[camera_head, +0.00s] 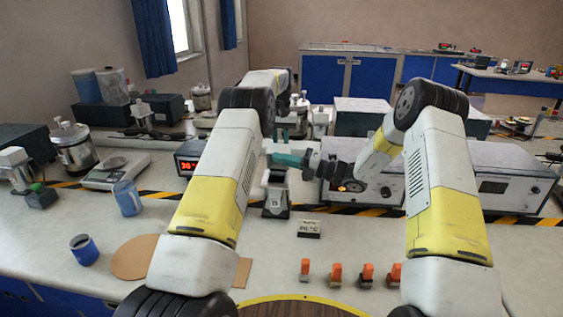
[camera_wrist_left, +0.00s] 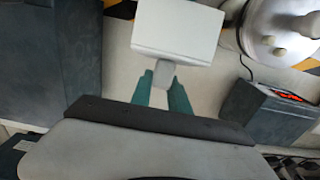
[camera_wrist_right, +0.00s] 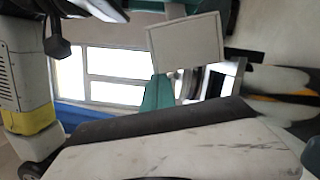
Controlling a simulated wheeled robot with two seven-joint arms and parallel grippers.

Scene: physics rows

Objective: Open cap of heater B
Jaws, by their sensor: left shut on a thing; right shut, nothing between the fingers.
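A small grey-white apparatus (camera_head: 276,196), which looks like heater B, stands mid-table; I cannot read a letter on it. A flat pale square panel (camera_wrist_left: 178,30) with a short grey tab, apparently its cap, shows in the left wrist view. My left gripper (camera_wrist_left: 163,88) is shut on that tab. In the head view the left gripper is mostly hidden behind my arms. My right gripper (camera_head: 274,159) is shut and empty, its teal fingers pointing left just above the apparatus. In the right wrist view a pale panel (camera_wrist_right: 186,42) stands close by the right fingertips; I cannot tell if they touch.
A box with a red display (camera_head: 188,160) stands left of the apparatus. Larger white instruments (camera_head: 500,185) stand to the right. A small temperature sign (camera_head: 308,228) and several orange-topped items (camera_head: 336,274) are in front. A blue beaker (camera_head: 128,197) and a scale (camera_head: 112,172) are at left.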

